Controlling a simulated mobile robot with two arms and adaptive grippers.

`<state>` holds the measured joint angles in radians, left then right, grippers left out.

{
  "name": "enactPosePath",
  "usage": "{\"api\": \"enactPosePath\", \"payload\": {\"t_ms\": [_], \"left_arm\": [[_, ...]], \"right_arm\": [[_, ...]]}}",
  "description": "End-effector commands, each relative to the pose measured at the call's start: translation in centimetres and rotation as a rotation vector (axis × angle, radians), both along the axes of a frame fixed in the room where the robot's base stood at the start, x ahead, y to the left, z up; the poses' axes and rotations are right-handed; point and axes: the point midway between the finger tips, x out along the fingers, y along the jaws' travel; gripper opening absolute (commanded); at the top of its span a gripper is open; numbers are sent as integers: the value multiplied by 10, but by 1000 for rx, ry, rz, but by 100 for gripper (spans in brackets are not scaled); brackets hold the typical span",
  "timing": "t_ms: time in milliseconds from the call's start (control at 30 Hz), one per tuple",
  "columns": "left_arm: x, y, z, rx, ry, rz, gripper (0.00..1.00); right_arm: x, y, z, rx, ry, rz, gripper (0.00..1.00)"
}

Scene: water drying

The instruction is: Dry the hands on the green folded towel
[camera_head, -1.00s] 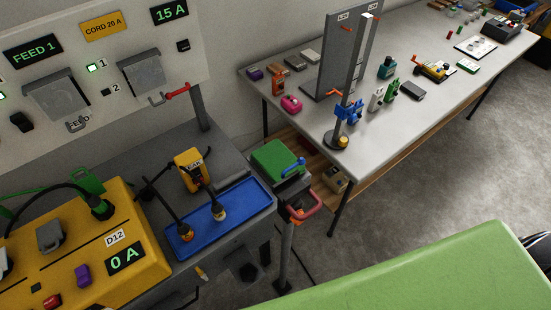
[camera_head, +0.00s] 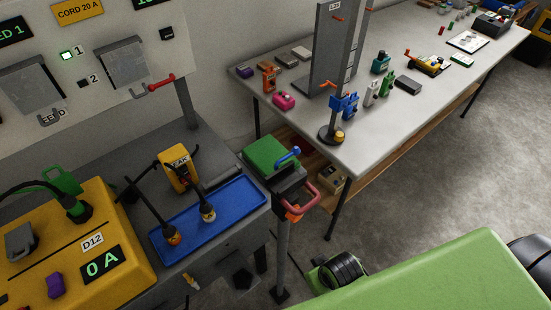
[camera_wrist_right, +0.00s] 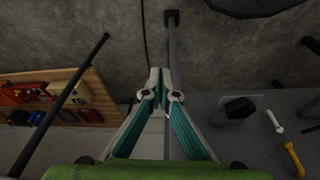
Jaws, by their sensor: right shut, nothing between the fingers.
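The green folded towel seems to be the flat green slab (camera_head: 267,157) on top of a small dark stand between the grey bench and the long table. A blue handle lies at its right edge. My right gripper (camera_wrist_right: 160,72) shows only in the right wrist view, its fingertips together and empty, over the grey floor. In the head view a green link of my arm fills the lower right, and the gripper itself is hidden. A green surface along the bottom of the right wrist view cannot be told for sure. My left gripper is in neither view.
A red curved handle (camera_head: 328,196) juts from the stand. A blue tray (camera_head: 226,204) with plugs and a yellow box (camera_head: 75,250) sit on the bench. The long table (camera_head: 400,120) holds many small items. Floor is open at the right.

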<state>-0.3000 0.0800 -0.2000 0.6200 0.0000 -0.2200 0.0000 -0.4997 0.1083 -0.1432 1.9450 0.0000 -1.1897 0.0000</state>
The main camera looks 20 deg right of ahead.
Motion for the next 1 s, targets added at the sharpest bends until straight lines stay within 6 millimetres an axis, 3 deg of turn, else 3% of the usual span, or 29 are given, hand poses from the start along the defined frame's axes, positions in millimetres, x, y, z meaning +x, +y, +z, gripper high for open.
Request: {"api": "enactPosePath", "payload": {"t_ms": [400,500,700,1000], "left_arm": [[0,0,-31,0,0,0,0],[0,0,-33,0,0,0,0],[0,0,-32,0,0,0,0],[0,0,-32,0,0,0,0]], "right_arm": [[6,-6,105,3,-98,-3,0],[40,-12,133,13,-245,16,0],[97,-16,163,60,-472,47,0],[170,-15,230,181,-814,114,0]]}}
